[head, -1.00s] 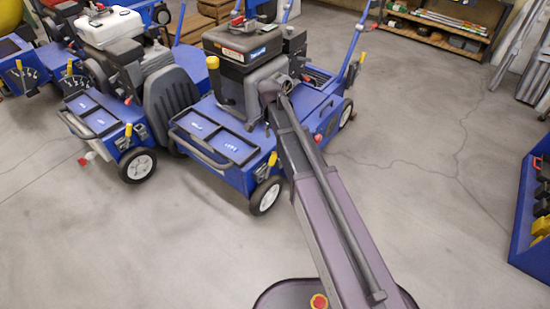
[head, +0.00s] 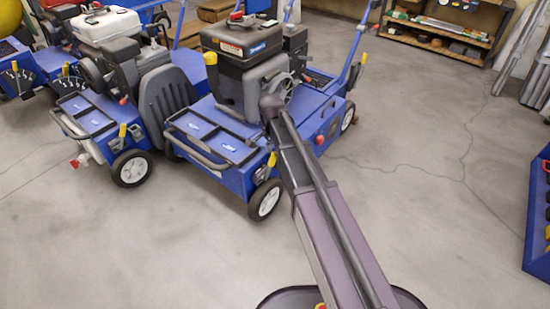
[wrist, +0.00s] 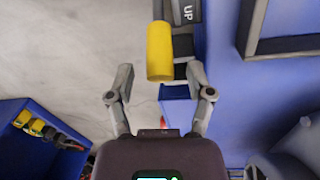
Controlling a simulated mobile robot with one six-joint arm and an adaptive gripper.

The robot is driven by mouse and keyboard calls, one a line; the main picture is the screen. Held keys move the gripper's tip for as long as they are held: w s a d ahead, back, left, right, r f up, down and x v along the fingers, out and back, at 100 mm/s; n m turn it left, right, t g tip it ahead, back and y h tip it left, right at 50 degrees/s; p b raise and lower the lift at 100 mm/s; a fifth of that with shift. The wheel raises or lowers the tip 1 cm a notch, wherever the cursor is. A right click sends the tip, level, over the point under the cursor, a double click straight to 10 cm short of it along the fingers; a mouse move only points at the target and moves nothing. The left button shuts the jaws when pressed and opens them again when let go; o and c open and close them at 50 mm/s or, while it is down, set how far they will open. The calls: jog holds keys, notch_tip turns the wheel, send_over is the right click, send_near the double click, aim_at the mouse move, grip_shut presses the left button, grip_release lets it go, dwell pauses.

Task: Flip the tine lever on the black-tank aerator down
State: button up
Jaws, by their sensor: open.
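The black-tank aerator (head: 228,178) stands in the middle of the head view, with its black tank (head: 243,42) on top. A yellow-handled lever (head: 272,160) is at its front right corner and stands upright. In the wrist view a yellow handle (wrist: 159,50), apparently this lever, is close ahead beside a dark plate marked "UP" (wrist: 187,12). My gripper (wrist: 160,72) is open, its fingers on either side of the handle's near end in the picture. I cannot tell whether they touch it. My arm hides the gripper in the head view.
A white-tank aerator (head: 105,25) stands close on the left, with a black seat-like part (head: 165,100) between. A blue bin (head: 538,215) is at the right edge and also shows in the wrist view (wrist: 40,150). The floor (head: 430,180) between is clear.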

jog(key=shift+f, duration=0.4)
grip_shut()
jog(key=shift+s+d+r, duration=0.1)
jog(key=shift+s+d, duration=0.05)
jog(key=shift+d, duration=0.05)
